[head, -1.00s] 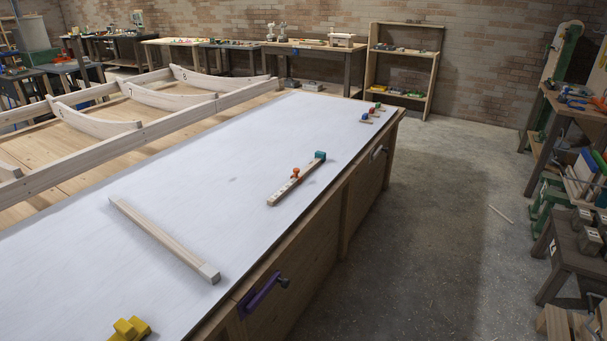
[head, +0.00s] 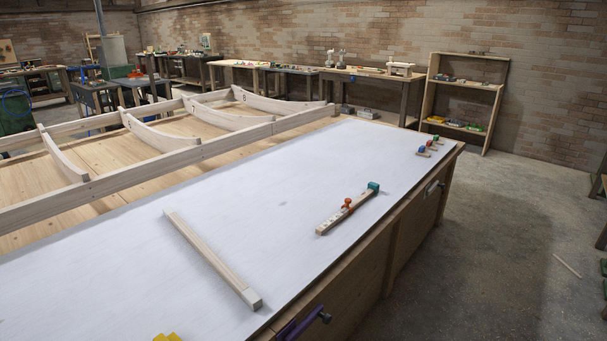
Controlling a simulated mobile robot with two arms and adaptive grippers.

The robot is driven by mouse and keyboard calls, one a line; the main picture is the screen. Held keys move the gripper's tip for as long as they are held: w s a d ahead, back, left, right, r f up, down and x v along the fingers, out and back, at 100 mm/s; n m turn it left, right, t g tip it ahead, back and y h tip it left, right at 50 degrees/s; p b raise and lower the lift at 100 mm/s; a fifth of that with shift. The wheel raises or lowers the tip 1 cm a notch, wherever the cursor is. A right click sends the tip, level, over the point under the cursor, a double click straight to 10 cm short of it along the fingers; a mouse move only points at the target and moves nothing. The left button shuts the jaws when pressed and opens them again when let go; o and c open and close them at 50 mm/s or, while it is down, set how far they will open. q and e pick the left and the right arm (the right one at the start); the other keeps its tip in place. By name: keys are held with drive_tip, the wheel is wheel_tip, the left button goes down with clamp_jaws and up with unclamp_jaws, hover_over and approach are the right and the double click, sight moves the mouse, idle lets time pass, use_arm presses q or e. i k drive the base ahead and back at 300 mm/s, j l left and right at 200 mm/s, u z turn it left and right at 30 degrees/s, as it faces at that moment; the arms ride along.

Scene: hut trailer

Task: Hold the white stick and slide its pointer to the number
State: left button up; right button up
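A short pale stick (head: 333,220) with dark marks along its top lies on the white tabletop. An orange-red pointer (head: 347,204) sits on it near its middle, and a teal block (head: 373,188) is at its far end. The marks are too small to read. A longer, plain pale bar (head: 212,259) lies nearer, to the left, with a lighter block at its near end. Neither of my grippers is in view.
The white tabletop (head: 285,245) is mostly clear. A yellow object (head: 167,338) is cut off at the bottom edge. Small coloured pieces (head: 430,147) stand at the far right corner. A purple clamp (head: 300,326) is on the front edge. A wooden frame (head: 150,140) lies behind; open floor is at right.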

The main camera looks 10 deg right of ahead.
sight(348, 201)
drive_tip(key=i+l+u, duration=0.25)
drive_tip(key=l+u, duration=0.2)
drive_tip(key=i+l+u, duration=0.25)
drive_tip(key=l, duration=0.2)
drive_tip(key=l+u, duration=0.2)
drive_tip(key=k+l, duration=0.05)
drive_tip(key=l, duration=0.05)
